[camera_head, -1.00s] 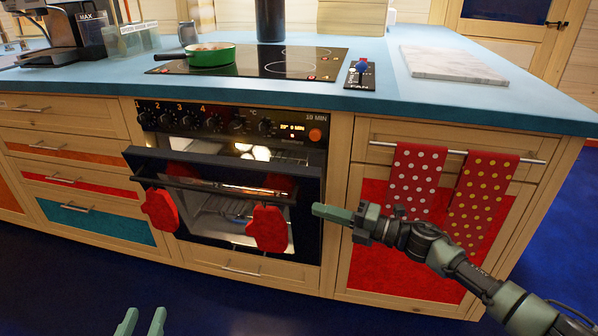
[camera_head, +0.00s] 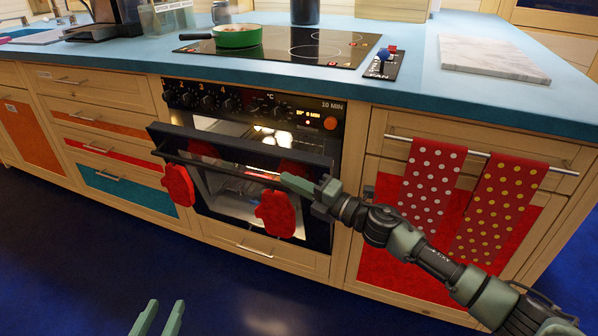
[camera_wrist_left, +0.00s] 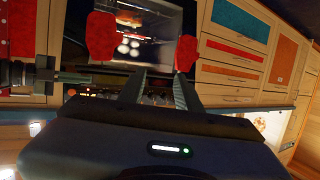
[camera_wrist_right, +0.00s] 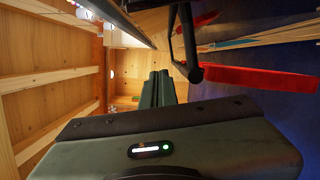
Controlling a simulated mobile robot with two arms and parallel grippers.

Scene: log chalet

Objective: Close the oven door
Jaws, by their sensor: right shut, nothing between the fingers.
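The oven door (camera_head: 318,215) hangs partly open, its top edge tilted out from the lit oven (camera_head: 270,135). A handle bar (camera_head: 215,168) runs along its front. Two red mitts (camera_head: 178,185) (camera_head: 275,214) hang on it. My right gripper (camera_head: 290,181) is shut and empty, its tips over the right part of the door near the right mitt; I cannot tell whether it touches. The right wrist view shows the handle (camera_wrist_right: 188,45) and red mitt (camera_wrist_right: 262,78) beyond its fingers (camera_wrist_right: 158,82). My left gripper (camera_head: 157,318) is open and empty, low over the floor.
A green pan (camera_head: 237,36) stands on the cooktop (camera_head: 310,48). Dotted red towels (camera_head: 430,180) hang on a rail right of the oven, behind my right arm. Drawers (camera_head: 125,190) are shut at the left. The blue floor before the oven is clear.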

